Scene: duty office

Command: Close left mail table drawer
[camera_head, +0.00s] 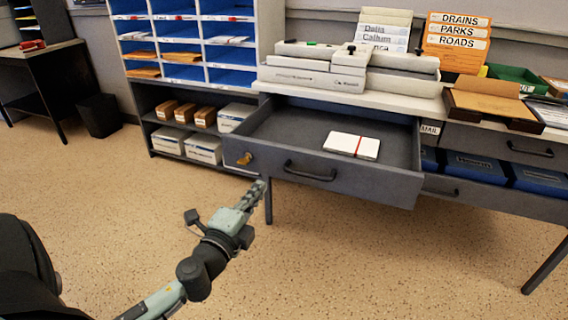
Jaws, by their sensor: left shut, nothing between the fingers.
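The left mail table drawer (250,173) is a dark grey drawer pulled well out from under the table top. A black bar handle (309,171) and a brass lock with a key (245,159) are on its front. A white stack with a red band (351,145) lies inside on the drawer floor. My left gripper (258,191) is shut and empty. In the picture its fingertips are just below the left end of the drawer front; I cannot tell whether they touch it. My right gripper is not in view.
The mail table (396,101) carries binders, a white machine and orange folders. A blue pigeonhole shelf (187,48) with boxes below stands left of the drawer. Another drawer (503,144) is at the right. The speckled floor in front is clear. A black bin (99,115) stands at the far left.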

